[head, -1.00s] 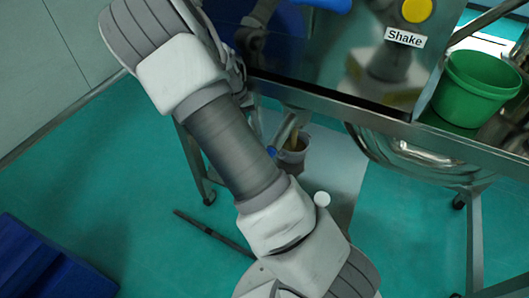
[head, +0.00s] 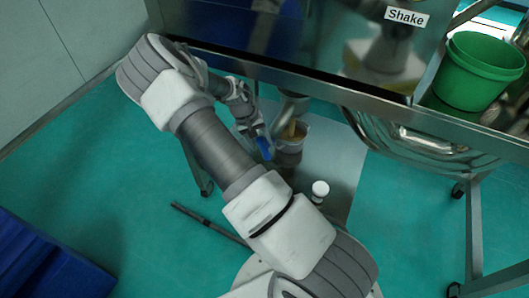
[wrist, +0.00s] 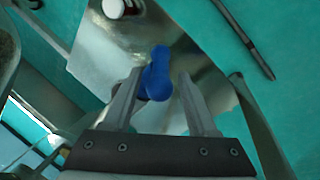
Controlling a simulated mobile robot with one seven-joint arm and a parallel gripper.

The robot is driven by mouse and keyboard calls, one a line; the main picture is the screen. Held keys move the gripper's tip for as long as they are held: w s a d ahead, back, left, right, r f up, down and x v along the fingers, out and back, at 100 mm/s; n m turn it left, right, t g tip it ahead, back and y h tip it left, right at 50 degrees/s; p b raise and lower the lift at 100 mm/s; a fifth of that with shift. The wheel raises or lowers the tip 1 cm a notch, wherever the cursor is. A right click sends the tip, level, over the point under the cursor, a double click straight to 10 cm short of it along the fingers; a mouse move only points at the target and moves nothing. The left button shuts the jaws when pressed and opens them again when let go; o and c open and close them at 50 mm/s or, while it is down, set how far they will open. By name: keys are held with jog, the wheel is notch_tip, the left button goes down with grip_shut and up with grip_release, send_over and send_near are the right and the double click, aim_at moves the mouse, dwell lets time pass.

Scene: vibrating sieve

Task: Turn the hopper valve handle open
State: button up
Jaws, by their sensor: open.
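The blue valve handle (head: 264,147) hangs below the steel machine, beside a slanted metal outlet pipe (head: 292,108). In the wrist view the blue handle (wrist: 156,75) shows between my two finger tips, with gaps at its sides. I cannot tell whether the fingers are deep enough to surround it. My gripper (wrist: 160,74) is open and empty. In the head view my gripper (head: 252,128) is small and partly hidden, just above and left of the handle. The valve body behind the handle is mostly hidden.
A cup (head: 291,145) with brownish contents stands under the outlet. A small white-capped bottle (head: 320,189) is right of it. A dark bar (head: 208,223) lies on the floor.

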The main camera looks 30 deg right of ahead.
aim_at(265, 150)
jog(key=b+x, duration=0.1)
jog(key=x, duration=0.4)
grip_shut()
